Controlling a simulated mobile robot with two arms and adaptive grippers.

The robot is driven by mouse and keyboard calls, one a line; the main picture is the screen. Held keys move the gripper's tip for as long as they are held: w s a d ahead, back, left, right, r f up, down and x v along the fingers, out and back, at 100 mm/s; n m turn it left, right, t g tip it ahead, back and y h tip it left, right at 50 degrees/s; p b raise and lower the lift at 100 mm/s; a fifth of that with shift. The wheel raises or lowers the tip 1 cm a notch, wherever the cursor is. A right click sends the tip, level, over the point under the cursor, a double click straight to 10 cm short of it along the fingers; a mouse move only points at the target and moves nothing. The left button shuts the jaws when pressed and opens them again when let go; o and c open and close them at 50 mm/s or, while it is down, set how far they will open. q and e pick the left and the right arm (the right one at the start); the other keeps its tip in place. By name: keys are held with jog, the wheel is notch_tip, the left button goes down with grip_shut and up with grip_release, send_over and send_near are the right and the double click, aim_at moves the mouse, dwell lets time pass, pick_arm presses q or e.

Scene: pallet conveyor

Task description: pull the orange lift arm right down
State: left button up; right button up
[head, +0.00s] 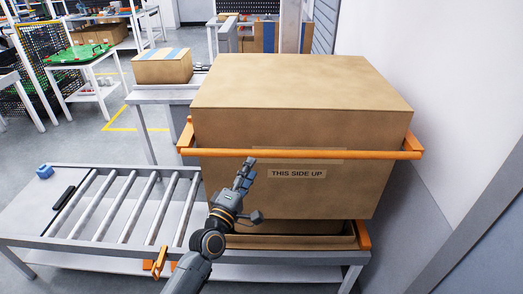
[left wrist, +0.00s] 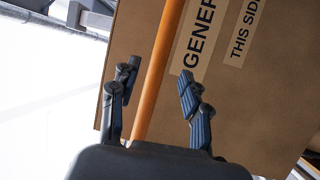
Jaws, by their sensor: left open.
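The orange lift arm (head: 310,154) is a bar that runs level across the front of a large cardboard box (head: 300,82), with side arms running back along it. My left gripper (head: 246,172) is just below the bar, left of its middle. In the left wrist view the left gripper (left wrist: 157,75) is open, with one finger on each side of the orange bar (left wrist: 160,60). The bar runs between the fingers towards the palm. I cannot tell whether either finger touches it. My right gripper is not in view.
The large box sits over an orange-edged base (head: 290,242) at the right end of a roller conveyor (head: 125,205). A small orange lever (head: 155,262) is on the conveyor's front edge. A smaller box (head: 162,68) stands behind. A white wall is close on the right.

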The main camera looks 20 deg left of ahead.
aim_at(258, 157)
pick_arm(q)
jog(key=p+x, duration=0.1)
jog(key=x, duration=0.7)
jog(key=shift+s, duration=0.1)
jog(key=shift+c, duration=0.4)
grip_shut()
